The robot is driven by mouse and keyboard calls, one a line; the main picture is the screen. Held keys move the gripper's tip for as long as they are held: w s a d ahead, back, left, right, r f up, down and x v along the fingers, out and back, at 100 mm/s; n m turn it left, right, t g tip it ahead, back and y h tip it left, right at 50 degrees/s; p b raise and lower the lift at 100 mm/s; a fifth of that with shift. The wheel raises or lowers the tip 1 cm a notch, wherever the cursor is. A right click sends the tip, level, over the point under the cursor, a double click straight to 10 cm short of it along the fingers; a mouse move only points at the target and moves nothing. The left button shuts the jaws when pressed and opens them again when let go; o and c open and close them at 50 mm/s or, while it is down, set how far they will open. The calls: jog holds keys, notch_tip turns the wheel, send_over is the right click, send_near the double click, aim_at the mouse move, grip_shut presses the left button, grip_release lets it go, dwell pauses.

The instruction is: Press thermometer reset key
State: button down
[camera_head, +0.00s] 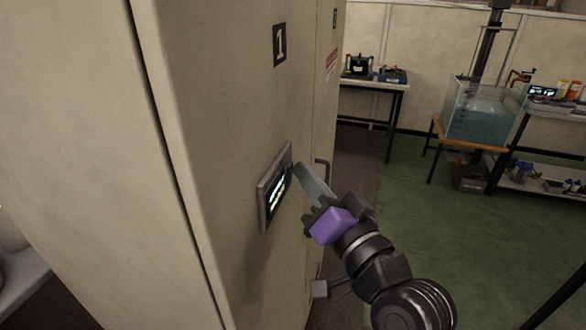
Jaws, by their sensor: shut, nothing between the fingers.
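The thermometer panel (275,187) is a grey-framed box with a dark lit display, mounted on the side of a tall beige cabinet below a label marked 1. My gripper (299,170) is shut and empty, with its tip at the right edge of the panel. I cannot tell whether the tip touches the panel or stands just in front of it. The reset key is not distinguishable; the fingertips may hide it. A purple block-shaped part (332,226) shows at the base of my gripper.
The beige cabinet (225,90) fills the left and has a door handle (322,172) just behind my gripper. A side table (372,84), a water tank (482,112) and a shelf bench (545,103) stand at the back. The green floor (450,240) on the right is clear.

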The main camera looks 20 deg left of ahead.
jog(key=shift+d, duration=0.8)
jog(key=shift+b, duration=0.3)
jog(key=d+b, duration=0.1)
jog(key=d, duration=0.4)
jog(key=shift+s, duration=0.1)
